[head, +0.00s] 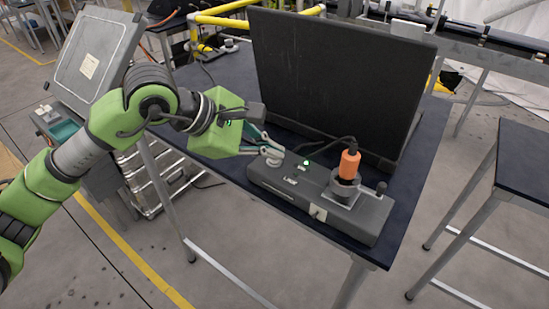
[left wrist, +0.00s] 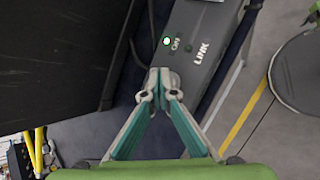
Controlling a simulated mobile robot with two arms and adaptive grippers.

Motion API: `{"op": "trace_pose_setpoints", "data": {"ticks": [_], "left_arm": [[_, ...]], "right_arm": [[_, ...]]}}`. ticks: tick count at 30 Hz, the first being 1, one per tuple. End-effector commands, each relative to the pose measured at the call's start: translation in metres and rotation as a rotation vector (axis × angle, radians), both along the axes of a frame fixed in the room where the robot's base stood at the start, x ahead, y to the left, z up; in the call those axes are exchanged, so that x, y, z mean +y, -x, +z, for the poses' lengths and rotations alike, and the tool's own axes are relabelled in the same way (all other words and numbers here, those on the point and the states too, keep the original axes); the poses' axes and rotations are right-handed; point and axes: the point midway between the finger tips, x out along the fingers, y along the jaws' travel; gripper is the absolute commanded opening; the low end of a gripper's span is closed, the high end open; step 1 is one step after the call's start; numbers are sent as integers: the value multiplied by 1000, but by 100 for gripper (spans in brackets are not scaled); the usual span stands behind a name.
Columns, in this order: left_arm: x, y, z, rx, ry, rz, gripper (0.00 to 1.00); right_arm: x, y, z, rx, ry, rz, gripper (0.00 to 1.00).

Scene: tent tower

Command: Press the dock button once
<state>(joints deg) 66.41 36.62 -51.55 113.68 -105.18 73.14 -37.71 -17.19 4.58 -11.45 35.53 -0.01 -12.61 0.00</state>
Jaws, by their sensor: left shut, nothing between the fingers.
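The dock (head: 285,200) is a long grey box on the dark table, in front of a large black panel. Its near end also shows in the left wrist view (left wrist: 190,45), with the labels ON and LINK and a lit green light (left wrist: 166,41). The green light (head: 307,162) is lit in the head view too. My left gripper (head: 273,157) is shut and empty, with its fingertips over the dock's left end. In the left wrist view its tips (left wrist: 155,80) meet beside the labels; I cannot tell whether they touch. I cannot make out the button, perhaps hidden by the fingers. My right gripper is not in view.
An orange plug (head: 349,164) with a black cable stands in a round socket on the dock's right part. The black panel (head: 340,75) rises close behind the dock. The table (head: 225,80) has bare room at the back left. Another table (head: 525,165) stands at right.

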Motion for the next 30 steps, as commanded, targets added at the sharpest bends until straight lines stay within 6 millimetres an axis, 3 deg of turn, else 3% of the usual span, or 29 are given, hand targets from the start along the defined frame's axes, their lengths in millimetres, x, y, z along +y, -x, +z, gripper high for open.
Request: {"op": "trace_pose_setpoints", "data": {"ticks": [19,30], "left_arm": [[0,0,-4,2,-1,0,0],[0,0,12,1,-2,1,0]], "right_arm": [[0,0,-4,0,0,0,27],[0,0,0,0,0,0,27]]}}
